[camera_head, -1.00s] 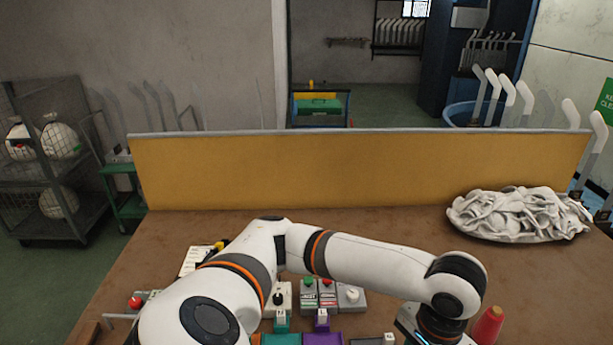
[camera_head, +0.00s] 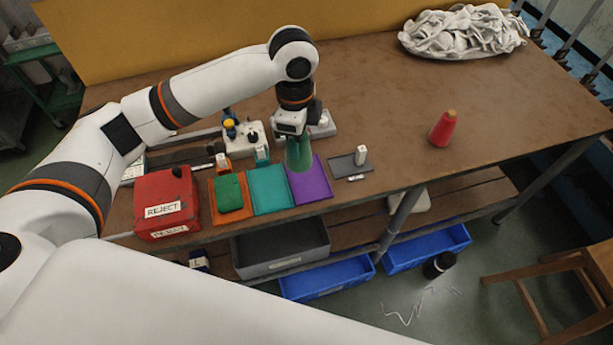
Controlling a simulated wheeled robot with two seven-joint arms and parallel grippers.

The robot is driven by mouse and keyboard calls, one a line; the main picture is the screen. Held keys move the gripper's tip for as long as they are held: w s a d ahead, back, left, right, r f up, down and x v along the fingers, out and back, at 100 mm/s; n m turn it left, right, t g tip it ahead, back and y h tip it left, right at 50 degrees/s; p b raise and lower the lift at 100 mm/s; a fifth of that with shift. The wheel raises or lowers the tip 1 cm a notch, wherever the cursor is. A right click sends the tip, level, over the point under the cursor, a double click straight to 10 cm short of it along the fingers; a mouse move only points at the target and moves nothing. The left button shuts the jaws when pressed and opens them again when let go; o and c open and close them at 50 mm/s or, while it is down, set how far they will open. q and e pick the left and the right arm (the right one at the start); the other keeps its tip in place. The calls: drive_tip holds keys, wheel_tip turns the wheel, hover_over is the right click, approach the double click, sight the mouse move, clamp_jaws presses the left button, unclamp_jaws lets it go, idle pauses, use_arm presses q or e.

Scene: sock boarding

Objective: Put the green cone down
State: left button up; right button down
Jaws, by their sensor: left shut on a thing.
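My left gripper (camera_head: 298,138) points down and is shut on the green cone (camera_head: 299,155). Its fingertips are partly hidden by the wrist and the cone. The cone hangs upright in front of the purple mat (camera_head: 316,185) and close to the edge of the teal mat (camera_head: 269,192). I cannot tell whether its base touches a mat. A red cone (camera_head: 442,128) stands on the brown table (camera_head: 390,95) to the right, apart from the gripper. My right gripper is not in view.
A green lump (camera_head: 230,190) lies on the orange mat (camera_head: 234,215) beside a red REJECT box (camera_head: 165,200). A dark grey mat (camera_head: 349,168) with a small pale block is at the right. White socks (camera_head: 465,32) are heaped at the back right.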

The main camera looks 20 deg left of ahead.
use_arm(q)
drive_tip(key=w+f+m, duration=0.1)
drive_tip(key=f+m, duration=0.1)
drive_tip(key=f, duration=0.1)
drive_tip(key=w+f+m, duration=0.1)
drive_tip(key=f+m, duration=0.1)
drive_tip(key=f, duration=0.1)
drive_tip(key=w+d+f+m, duration=0.1)
drive_tip(key=f+m, duration=0.2)
drive_tip(key=f, duration=0.1)
drive_tip(key=shift+w+p, duration=0.25)
drive_tip(key=shift+p, duration=0.15)
drive_tip(key=shift+f, duration=0.25)
drive_tip(key=shift+f, duration=0.1)
drive_tip(key=o, duration=1)
drive_tip(key=shift+o, duration=0.2)
wheel_tip(320, 180, up, 12)
drive_tip(key=b, duration=0.1)
